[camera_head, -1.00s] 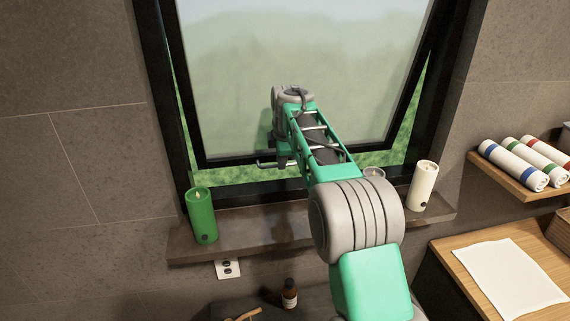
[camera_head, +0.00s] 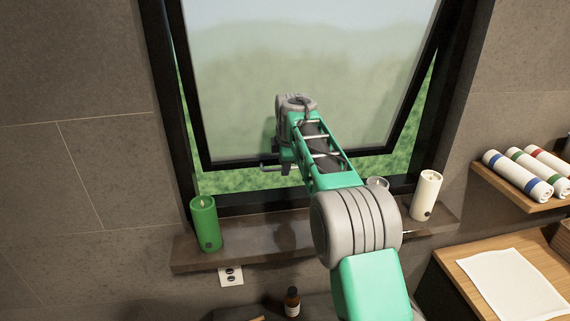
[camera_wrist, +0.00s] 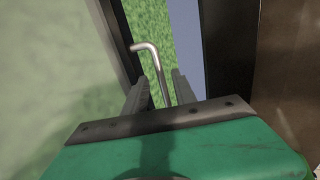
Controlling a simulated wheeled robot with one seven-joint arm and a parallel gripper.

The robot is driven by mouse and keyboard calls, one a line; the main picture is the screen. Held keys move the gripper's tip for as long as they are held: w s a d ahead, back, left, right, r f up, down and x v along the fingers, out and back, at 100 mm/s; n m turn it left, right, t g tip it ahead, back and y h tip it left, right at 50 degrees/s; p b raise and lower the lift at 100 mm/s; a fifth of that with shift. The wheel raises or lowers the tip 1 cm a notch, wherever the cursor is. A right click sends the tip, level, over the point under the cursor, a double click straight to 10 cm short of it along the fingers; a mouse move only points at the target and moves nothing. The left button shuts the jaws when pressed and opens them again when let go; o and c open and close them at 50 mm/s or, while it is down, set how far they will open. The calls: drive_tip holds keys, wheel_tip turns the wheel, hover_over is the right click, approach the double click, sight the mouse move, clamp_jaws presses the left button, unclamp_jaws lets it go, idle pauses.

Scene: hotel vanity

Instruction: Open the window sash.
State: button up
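The window sash (camera_head: 235,162) has a black frame and a frosted pane. Its lower edge is swung outward, with green outdoors showing in the gap below and at the right. A metal bar handle (camera_head: 268,168) is at its lower edge, partly hidden by my gripper (camera_head: 283,165). In the wrist view the bent handle (camera_wrist: 151,60) passes between the two fingers of my gripper (camera_wrist: 160,86). The fingers are apart, with visible space beside the handle. Any contact with it is hard to tell.
A green candle (camera_head: 205,224) and a white candle (camera_head: 426,195) stand at the ends of the sill (camera_head: 270,245), with a small glass (camera_head: 377,183) beside my arm. Rolled towels (camera_head: 517,176) lie on a right-hand shelf. A dark bottle (camera_head: 292,302) is below.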

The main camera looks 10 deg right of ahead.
drive_tip(key=b+v, duration=0.1)
drive_tip(key=v, duration=0.6)
drive_tip(key=shift+s+r, duration=0.15)
drive_tip(key=shift+r, duration=0.2)
drive_tip(key=s+f+m, duration=0.1)
drive_tip(key=s+m, duration=0.8)
drive_tip(key=s, duration=0.8)
drive_tip(key=s+f+m, duration=0.4)
drive_tip(key=s+f, duration=0.2)
drive_tip(key=s, duration=0.3)
drive_tip(key=s+f+m+b, duration=0.1)
drive_tip(key=s+f+m, duration=0.4)
drive_tip(key=s, duration=0.5)
drive_tip(key=shift+d+f+g, duration=0.3)
drive_tip(key=shift+d+f, duration=0.15)
drive_tip(key=shift+f, duration=0.55)
